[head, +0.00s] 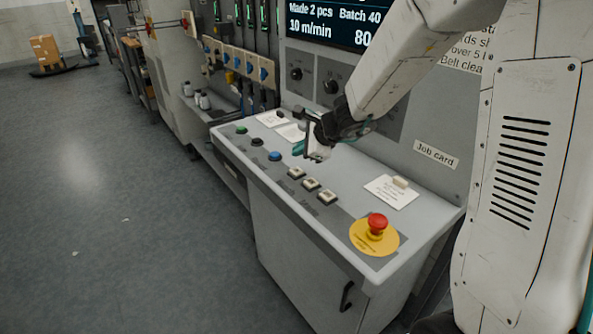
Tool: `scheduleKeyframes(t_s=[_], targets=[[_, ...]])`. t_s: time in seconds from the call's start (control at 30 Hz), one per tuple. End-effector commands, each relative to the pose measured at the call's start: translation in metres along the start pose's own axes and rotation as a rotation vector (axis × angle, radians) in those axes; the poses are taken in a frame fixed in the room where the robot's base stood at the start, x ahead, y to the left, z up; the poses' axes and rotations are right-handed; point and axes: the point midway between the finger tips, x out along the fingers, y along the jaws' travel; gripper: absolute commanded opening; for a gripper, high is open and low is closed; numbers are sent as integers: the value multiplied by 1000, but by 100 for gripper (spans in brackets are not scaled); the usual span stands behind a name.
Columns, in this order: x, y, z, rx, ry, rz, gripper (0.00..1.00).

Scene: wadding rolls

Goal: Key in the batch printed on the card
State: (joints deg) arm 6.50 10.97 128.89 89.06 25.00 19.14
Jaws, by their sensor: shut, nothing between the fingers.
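The job card (391,191) is a small white card lying on the right of the sloping console top, under a "Job card" label; its print is too small to read. A beige block sits on its top edge. Three pale square keys (311,184) sit in a row along the console. The dark display (330,20) reads "Made 2 pcs", "Batch 40" and "10 m/min"; my arm covers its right part. My gripper (314,156) is shut and empty, pointing down over the console, behind the keys in the picture. I cannot tell its exact height.
A red emergency stop (376,225) on a yellow disc is at the console's near right. Green (241,130), black (257,142) and blue (275,156) round buttons lie left of the keys. White papers (273,119) lie behind the buttons. Dark knobs (331,86) are on the upright panel.

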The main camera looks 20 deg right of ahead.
Motion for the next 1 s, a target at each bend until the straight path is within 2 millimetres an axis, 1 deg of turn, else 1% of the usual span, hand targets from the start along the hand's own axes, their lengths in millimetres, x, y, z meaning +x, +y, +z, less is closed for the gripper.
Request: scheduleKeyframes(t_s=[0.1,0.3,1.0], targets=[[11,8,-8,3,0,2,0],[20,15,-14,0,0,0,0],[22,16,-16,-1,0,-1,0]])
